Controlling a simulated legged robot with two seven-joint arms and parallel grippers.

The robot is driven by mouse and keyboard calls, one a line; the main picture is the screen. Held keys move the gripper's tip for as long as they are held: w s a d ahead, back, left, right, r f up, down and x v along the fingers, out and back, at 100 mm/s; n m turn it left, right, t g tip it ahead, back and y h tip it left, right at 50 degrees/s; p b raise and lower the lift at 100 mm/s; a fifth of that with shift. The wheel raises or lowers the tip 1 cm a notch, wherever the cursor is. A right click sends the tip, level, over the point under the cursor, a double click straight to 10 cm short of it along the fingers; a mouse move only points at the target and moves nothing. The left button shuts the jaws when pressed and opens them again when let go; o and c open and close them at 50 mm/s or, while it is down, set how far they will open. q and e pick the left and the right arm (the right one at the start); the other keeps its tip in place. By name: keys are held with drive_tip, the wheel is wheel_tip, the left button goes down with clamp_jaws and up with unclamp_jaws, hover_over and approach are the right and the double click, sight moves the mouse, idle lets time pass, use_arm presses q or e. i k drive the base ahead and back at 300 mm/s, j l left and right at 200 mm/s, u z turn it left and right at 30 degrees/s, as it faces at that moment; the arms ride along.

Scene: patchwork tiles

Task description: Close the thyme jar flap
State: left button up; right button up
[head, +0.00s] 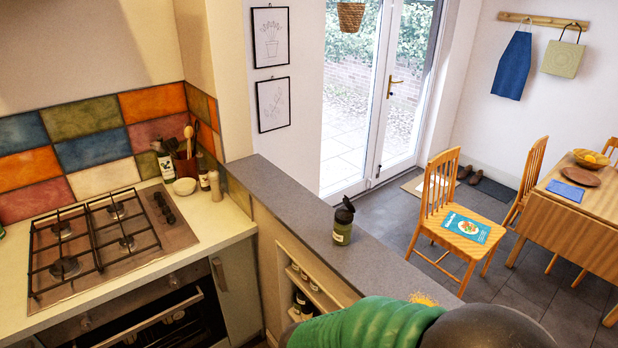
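A small jar (342,232) with a green body, a pale label and a black top stands upright on the grey ledge (300,207). Its black flap (347,204) appears raised and tilted above the top; the label is too small to read. Part of my own arm, green and dark grey, crosses the bottom of the head view in front of the ledge. Neither gripper's fingers show.
A gas hob (105,240) lies left, with bottles and a utensil pot (186,168) behind. A chair (455,225) stands beyond the ledge.

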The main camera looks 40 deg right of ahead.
sight(346, 200)
drive_tip(key=i+z, duration=0.2)
drive_tip(key=i, duration=0.3)
drive_tip(key=i+j+z, duration=0.2)
drive_tip(key=i, duration=0.3)
